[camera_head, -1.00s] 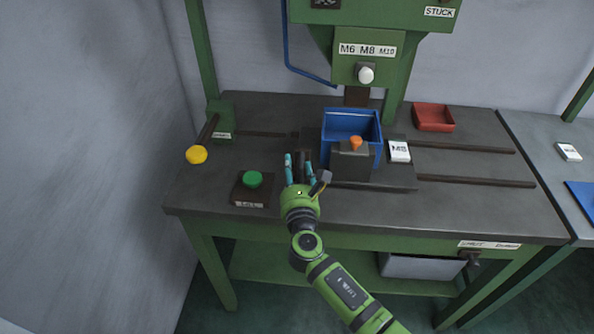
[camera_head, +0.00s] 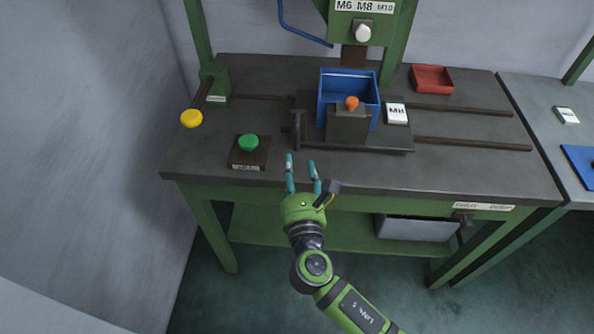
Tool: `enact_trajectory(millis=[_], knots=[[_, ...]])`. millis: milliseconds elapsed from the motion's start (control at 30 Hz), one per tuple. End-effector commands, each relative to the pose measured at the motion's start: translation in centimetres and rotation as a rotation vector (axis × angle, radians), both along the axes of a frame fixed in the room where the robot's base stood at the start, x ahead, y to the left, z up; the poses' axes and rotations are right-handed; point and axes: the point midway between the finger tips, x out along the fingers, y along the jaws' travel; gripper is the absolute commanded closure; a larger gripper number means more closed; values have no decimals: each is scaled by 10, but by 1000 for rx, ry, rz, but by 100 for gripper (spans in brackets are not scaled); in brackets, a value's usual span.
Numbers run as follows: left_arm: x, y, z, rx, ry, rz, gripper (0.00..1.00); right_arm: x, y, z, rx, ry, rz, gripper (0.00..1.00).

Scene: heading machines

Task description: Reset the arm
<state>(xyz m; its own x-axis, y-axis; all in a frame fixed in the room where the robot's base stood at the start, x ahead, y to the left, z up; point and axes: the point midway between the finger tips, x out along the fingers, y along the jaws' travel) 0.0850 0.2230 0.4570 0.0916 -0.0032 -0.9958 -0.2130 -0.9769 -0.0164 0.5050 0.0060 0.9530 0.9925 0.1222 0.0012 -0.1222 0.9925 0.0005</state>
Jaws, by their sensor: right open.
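My right gripper (camera_head: 302,170) is green with teal fingertips. It is open and empty, in front of the table's near edge, with its fingers pointing toward the machine. My green right arm (camera_head: 350,305) comes in from the bottom right. Behind the fingertips stands a dark fixture (camera_head: 347,125) with an orange knob (camera_head: 352,103), apart from the gripper. My left gripper is not in view.
A green push button (camera_head: 249,142) sits on a dark box left of the gripper. A yellow-knobbed lever (camera_head: 191,118) sticks out at the table's left. A blue bin (camera_head: 349,83), a white label block (camera_head: 397,113) and a red tray (camera_head: 432,78) stand on the dark table (camera_head: 480,175).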

Motion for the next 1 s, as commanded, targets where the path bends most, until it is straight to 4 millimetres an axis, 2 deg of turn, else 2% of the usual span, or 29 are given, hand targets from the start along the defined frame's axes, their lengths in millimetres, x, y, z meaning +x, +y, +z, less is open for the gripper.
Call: enact_trajectory(millis=[500, 567, 633, 667, 767, 867, 900, 967, 1000], knots=[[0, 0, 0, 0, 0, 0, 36, -1, 0, 0, 1, 0, -1, 51], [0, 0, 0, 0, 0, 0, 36, -1, -1, -4, 7, 9, -1, 51], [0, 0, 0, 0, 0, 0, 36, 0, -4, -18, 37, 47, -5, 51], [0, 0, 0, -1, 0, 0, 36, 0, -6, -28, 60, 75, -8, 51], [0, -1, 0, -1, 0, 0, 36, -1, -19, -80, 187, 214, -32, 51], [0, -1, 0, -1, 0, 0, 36, -12, -39, -151, 385, 401, -101, 51], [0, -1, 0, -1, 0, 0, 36, -21, -48, -180, 474, 476, -142, 51], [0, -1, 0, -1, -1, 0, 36, -36, -64, -221, 611, 580, -218, 51], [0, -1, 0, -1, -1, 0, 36, -49, -74, -248, 705, 646, -278, 51]])
